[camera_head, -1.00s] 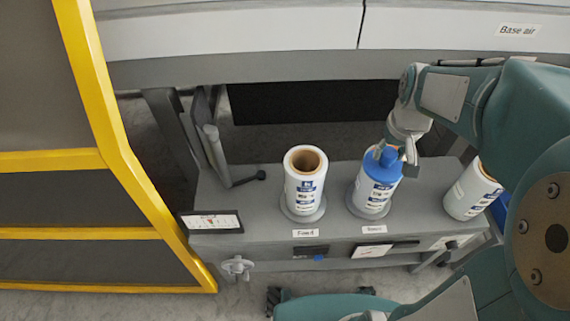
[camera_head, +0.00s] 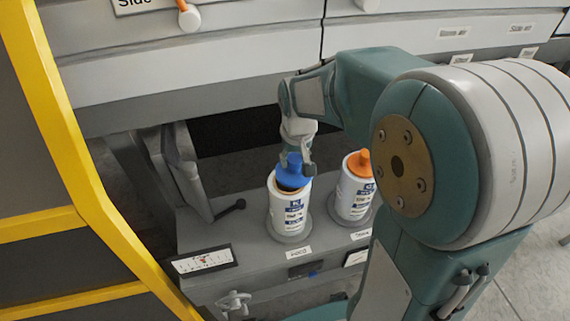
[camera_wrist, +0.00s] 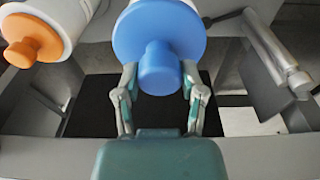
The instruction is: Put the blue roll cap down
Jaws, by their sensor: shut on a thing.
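The blue roll cap (camera_head: 292,180) is at the top of the left white roll (camera_head: 290,211), which stands on the peg labelled Feed. My gripper (camera_head: 298,165) is shut on the cap's knob. In the wrist view the blue cap (camera_wrist: 158,30) shows its wide disc and its knob between my two fingers (camera_wrist: 158,85). The disc hides the roll's core opening.
A second white roll (camera_head: 352,198) with an orange cap (camera_head: 360,163) stands just right. A dark lever (camera_head: 228,211) and a small display (camera_head: 204,260) are to the left on the grey bench. A yellow-framed guard (camera_head: 68,140) stands further left. My arm hides the bench's right side.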

